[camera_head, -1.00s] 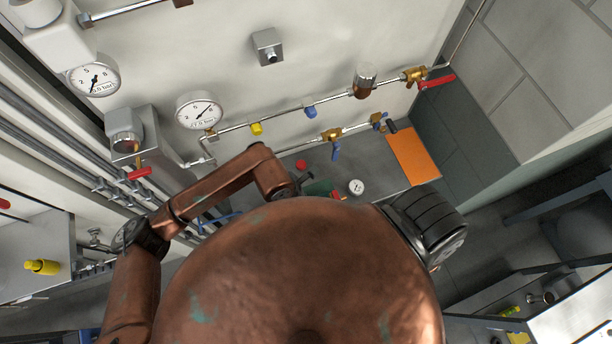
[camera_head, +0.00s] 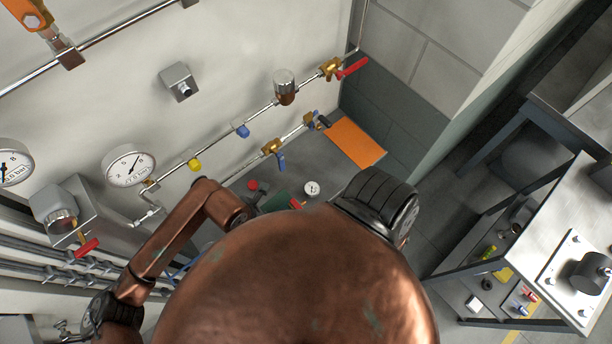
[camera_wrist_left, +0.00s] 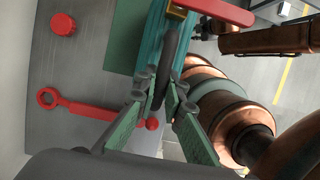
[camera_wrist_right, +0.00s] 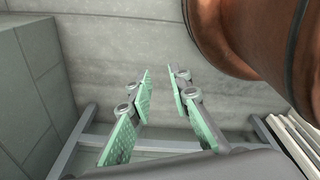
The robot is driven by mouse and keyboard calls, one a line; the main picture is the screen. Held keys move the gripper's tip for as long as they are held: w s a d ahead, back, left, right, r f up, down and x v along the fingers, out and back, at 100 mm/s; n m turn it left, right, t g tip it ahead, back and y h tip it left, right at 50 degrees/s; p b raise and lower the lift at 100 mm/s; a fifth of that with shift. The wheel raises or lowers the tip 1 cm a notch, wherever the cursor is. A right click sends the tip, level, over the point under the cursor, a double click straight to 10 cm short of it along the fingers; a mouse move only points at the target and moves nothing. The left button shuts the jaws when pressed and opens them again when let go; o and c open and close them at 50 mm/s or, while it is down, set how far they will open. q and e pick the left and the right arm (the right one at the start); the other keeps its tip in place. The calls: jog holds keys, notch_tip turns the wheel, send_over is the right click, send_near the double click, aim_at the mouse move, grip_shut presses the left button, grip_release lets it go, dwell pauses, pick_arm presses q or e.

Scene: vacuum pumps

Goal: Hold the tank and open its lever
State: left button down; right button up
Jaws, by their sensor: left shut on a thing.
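In the left wrist view a teal tank (camera_wrist_left: 157,33) stands in the upper middle, with a red lever (camera_wrist_left: 222,10) on a brass fitting at its top. A dark, rounded handle-like part (camera_wrist_left: 167,62) runs along the tank. My left gripper (camera_wrist_left: 163,95), with green pads, is shut on this part. In the head view my copper body hides the left gripper and most of the tank; a small red piece (camera_head: 297,204), perhaps the lever, shows above it. My right gripper (camera_wrist_right: 160,78) is open and empty, apart from the tank, facing a grey wall and floor.
A red wrench (camera_wrist_left: 85,108) and a red cap (camera_wrist_left: 63,24) lie on the grey surface beside the tank. In the head view, pipes with valves and gauges (camera_head: 129,165) line the wall. An orange panel (camera_head: 355,143) lies in the corner. A metal table (camera_head: 570,210) stands right.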

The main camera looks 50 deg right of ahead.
jog(key=shift+o, duration=0.7)
jog(key=shift+w+d+r, duration=0.15)
jog(key=shift+w+d, duration=0.05)
jog(key=shift+w, duration=0.05)
jog(key=shift+o, duration=0.5)
jog(key=w+a+r+n+t+y, duration=0.1)
jog(key=w+a+r+n+t, duration=0.1)
jog(key=w+r+t, duration=0.3)
notch_tip(320, 180, up, 3)
jog(key=shift+w+a+f, duration=0.1)
jog(key=shift+w+a, duration=0.45)
jog(key=shift+w, duration=0.1)
jog(key=m+t+h, duration=0.5)
jog(key=m+t, duration=0.1)
jog(key=t, duration=0.5)
send_near(305, 215)
jog(key=shift+w+d+f, duration=0.15)
jog(key=shift+w+f, duration=0.2)
jog(key=shift+w, duration=0.05)
jog(key=shift+w, duration=0.1)
jog(key=shift+x, duration=4.45)
